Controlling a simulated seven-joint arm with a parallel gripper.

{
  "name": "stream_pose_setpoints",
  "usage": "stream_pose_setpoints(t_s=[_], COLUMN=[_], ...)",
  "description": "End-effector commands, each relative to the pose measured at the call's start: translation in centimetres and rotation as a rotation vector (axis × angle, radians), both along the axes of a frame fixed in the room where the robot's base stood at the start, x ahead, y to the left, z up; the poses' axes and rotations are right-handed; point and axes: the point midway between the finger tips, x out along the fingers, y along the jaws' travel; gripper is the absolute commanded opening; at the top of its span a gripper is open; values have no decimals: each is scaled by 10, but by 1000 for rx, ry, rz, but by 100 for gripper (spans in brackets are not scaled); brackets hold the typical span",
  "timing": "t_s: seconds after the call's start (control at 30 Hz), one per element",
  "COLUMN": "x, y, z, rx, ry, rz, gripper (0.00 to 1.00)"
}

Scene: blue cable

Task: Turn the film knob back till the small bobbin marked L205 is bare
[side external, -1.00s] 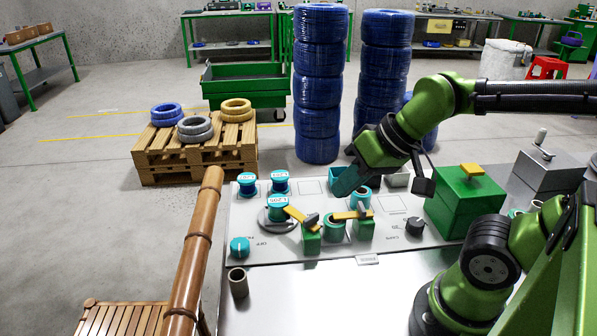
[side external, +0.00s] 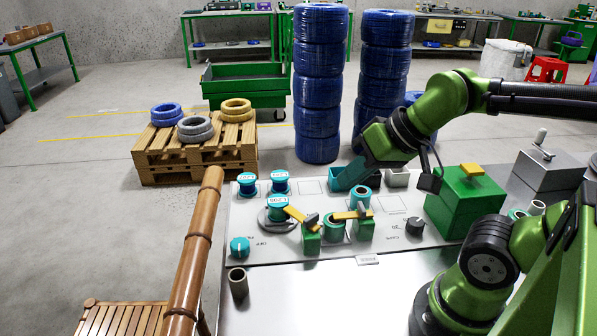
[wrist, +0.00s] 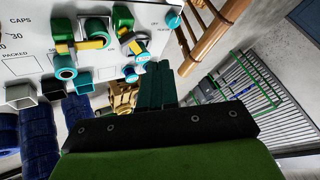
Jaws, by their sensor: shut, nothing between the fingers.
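The small bobbin marked L205 (side external: 277,208) stands upright on a round grey disc (side external: 266,222) on the panel. It is teal with blue around its middle; I cannot tell how much film is on it. A teal knob (side external: 239,247) with a white mark is at the panel's front left corner, and it also shows in the wrist view (wrist: 173,20). Its lettering is too small to read surely. My gripper (side external: 338,185) is above the back middle of the panel, right of the bobbin and away from the knob. Its teal fingers (wrist: 157,85) are together and empty.
Two more bobbins (side external: 247,184) (side external: 280,182) stand behind L205. Green holders with yellow levers (side external: 352,215) stand right of it. A dark knob (side external: 414,226) and a green box (side external: 466,203) are farther right. A bamboo rail (side external: 201,235) runs along the left.

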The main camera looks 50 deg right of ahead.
Motion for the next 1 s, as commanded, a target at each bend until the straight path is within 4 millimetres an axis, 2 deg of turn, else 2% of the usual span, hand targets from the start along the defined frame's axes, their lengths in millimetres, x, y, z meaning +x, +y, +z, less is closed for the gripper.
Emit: stream_pose_setpoints(t_s=[0.3, 0.4, 0.53, 0.67, 0.77, 1.0], x=[0, 1, 9, 34, 60, 120], y=[0, -1, 3, 13, 26, 72], z=[0, -2, -16, -34, -48, -76], rx=[0, 0, -34, -143, -228, -329], ry=[0, 10, 79, 179, 244, 290], rz=[0, -3, 15, 74, 123, 217], gripper=[0, 15, 35, 55, 70, 72])
